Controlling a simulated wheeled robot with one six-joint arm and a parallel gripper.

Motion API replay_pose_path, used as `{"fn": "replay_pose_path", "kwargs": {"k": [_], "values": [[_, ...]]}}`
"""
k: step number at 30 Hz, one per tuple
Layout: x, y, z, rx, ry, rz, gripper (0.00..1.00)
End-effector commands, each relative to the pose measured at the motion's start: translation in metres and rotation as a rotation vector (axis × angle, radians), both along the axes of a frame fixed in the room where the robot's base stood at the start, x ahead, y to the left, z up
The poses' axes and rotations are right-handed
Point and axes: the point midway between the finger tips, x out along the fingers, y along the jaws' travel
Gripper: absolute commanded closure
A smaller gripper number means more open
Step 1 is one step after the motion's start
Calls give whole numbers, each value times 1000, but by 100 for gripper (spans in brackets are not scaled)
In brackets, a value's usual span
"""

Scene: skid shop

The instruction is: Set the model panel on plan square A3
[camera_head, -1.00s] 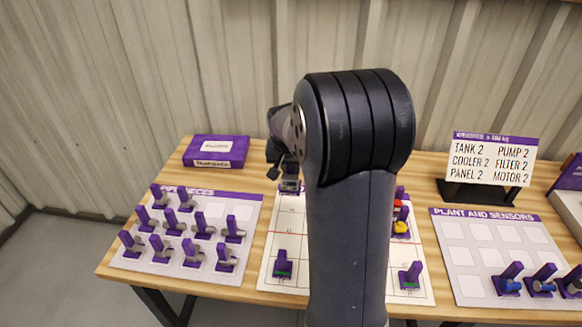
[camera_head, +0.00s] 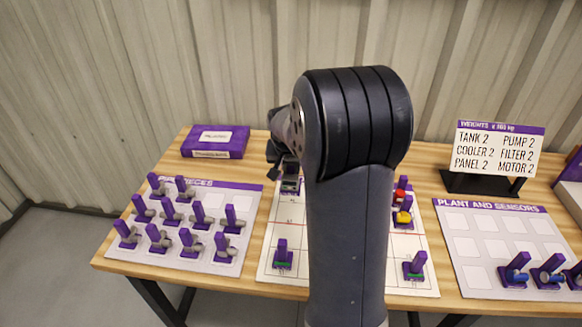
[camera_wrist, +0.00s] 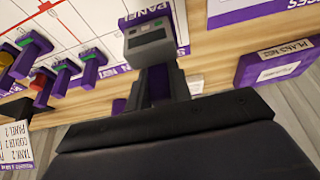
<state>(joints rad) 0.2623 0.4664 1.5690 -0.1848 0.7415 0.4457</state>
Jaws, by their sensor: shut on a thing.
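The model panel (camera_wrist: 152,42) is a grey box with a small dark display, joined to a purple upright and a base with a white "PANEL" label. My gripper (camera_wrist: 158,98) is shut on the purple upright in the wrist view. In the head view the panel (camera_head: 290,184) shows over the back left of the plan sheet (camera_head: 290,215), partly hidden by my arm. I cannot tell whether it touches the sheet. The sheet is white with grid lines and a red line. Square A3 cannot be made out, as my arm covers the sheet's middle.
Green-marked pieces (camera_head: 283,257) (camera_head: 415,266), a yellow piece (camera_head: 403,217) and a red piece (camera_head: 400,194) stand on the sheet. A board of pipe pieces (camera_head: 235,190) lies left, a plant and sensors board (camera_head: 470,225) right. A purple box (camera_head: 215,141) and weights sign (camera_head: 497,148) stand behind.

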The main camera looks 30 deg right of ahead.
Motion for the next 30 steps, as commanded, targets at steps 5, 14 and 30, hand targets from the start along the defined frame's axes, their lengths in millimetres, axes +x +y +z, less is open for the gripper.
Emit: {"fn": "replay_pose_path", "kwargs": {"k": [5, 14, 30], "values": [[0, 0, 0, -1, -1, 0, 100], [0, 0, -4, 0, 0, 0, 100], [0, 0, -31, 0, 0, 0, 100]]}}
